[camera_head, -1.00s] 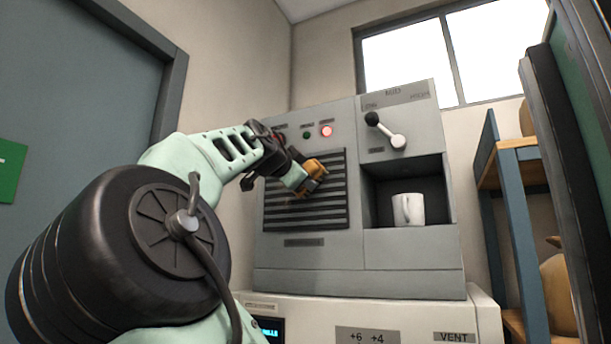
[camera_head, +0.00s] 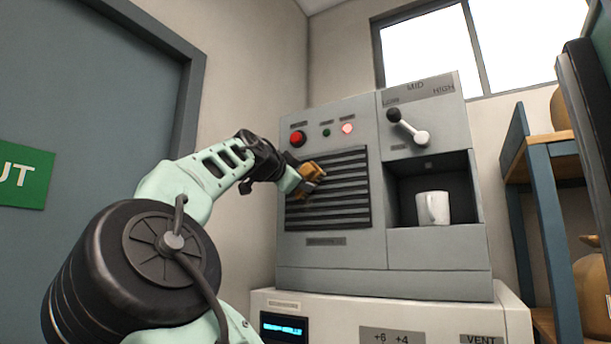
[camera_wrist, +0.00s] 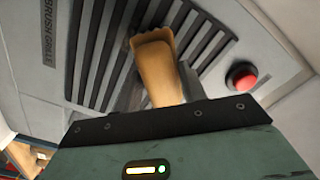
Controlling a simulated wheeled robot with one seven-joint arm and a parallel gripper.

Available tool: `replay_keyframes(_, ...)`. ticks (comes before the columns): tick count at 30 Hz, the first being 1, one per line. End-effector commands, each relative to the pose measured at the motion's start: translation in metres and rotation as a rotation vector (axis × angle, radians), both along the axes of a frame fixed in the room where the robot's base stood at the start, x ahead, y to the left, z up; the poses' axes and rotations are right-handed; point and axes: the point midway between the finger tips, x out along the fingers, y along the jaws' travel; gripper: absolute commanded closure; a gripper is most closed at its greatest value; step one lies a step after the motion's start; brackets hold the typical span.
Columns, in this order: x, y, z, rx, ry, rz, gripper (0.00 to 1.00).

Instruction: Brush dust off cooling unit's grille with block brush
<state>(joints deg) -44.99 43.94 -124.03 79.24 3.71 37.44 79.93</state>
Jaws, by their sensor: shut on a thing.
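The cooling unit (camera_head: 335,258) is a grey cabinet with a dark slatted grille (camera_head: 340,195) on its left front. The grille also shows in the wrist view (camera_wrist: 92,60). My gripper (camera_head: 301,180) is at the grille's upper left, shut on the block brush (camera_head: 314,171), which has a tan wooden body. In the wrist view the brush (camera_wrist: 157,70) extends from the gripper over the slats. Its bristles are mostly hidden, and I cannot tell if they touch the slats. A dark smudge shows on the slats beside the brush.
A red button (camera_head: 298,138) and small lamps sit above the grille. A lever (camera_head: 408,127) is at the upper right, above a recess holding a white mug (camera_head: 433,208). A shelf (camera_head: 545,150) stands right of the unit, a door (camera_head: 90,100) on the left.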

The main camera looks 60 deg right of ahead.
Motion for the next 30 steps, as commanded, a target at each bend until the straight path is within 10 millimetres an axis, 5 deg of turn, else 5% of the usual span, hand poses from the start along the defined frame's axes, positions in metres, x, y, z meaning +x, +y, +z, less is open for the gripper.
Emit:
replay_keyframes(16,0.036,0.004,0.001,-0.001,0.001,-0.001,0.77)
replay_keyframes(30,0.038,0.014,-0.002,0.0,-0.001,0.001,0.77)
